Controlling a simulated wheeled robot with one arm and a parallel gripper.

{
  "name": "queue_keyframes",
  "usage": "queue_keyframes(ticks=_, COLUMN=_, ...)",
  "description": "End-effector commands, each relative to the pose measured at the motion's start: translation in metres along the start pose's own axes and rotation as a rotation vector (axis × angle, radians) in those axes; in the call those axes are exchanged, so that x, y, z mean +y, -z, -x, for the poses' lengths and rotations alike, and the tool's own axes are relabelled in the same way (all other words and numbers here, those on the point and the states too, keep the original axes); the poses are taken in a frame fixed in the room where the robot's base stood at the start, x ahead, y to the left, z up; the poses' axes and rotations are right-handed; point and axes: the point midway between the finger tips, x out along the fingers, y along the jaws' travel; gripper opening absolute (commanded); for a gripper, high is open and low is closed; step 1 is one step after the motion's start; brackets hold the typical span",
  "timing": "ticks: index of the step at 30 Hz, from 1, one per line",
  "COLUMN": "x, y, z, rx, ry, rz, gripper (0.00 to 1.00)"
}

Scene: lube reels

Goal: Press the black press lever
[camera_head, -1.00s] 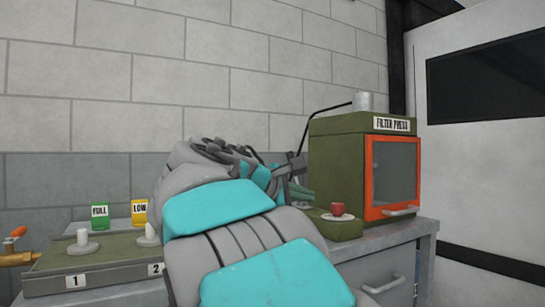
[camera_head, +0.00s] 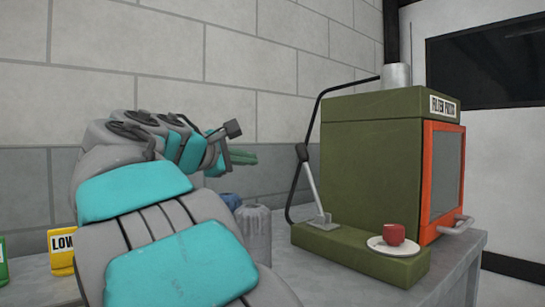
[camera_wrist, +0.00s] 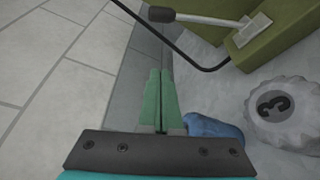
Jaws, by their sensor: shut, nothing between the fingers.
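The press lever (camera_head: 312,182) is a grey rod with a dark grip at its upper end. It stands tilted on a small plate on the green base of the filter press (camera_head: 370,160), at the press's left side. In the wrist view the lever (camera_wrist: 205,19) crosses the top, its black grip pointing left. My gripper (camera_head: 250,158) is left of the lever in the head view, apart from it. In the wrist view its green fingers (camera_wrist: 160,75) are together and empty, below the lever grip in the picture.
A black pipe (camera_head: 318,115) curves from the metal cylinder (camera_head: 396,75) down behind the lever. A grey canister (camera_head: 256,235), marked 3 in the wrist view (camera_wrist: 290,120), stands beside a blue object (camera_wrist: 210,128). A red cup (camera_head: 394,234) sits on a plate on the base.

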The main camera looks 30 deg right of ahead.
Motion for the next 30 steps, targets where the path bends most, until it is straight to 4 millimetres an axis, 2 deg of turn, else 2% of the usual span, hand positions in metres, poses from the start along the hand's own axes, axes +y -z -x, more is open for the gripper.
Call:
queue_keyframes(ticks=11, x=0.0, y=0.0, z=0.0, rx=0.0, ry=0.0, rz=0.0, gripper=0.0)
queue_keyframes(ticks=16, x=0.0, y=0.0, z=-0.01, rx=-0.001, ry=0.001, rz=0.0, gripper=0.0)
queue_keyframes(ticks=20, x=-0.001, y=0.0, z=-0.029, rx=-0.002, ry=0.003, rz=0.002, gripper=0.0)
queue_keyframes(ticks=30, x=-0.001, y=0.0, z=-0.096, rx=0.0, ry=0.004, rz=0.0, gripper=0.0)
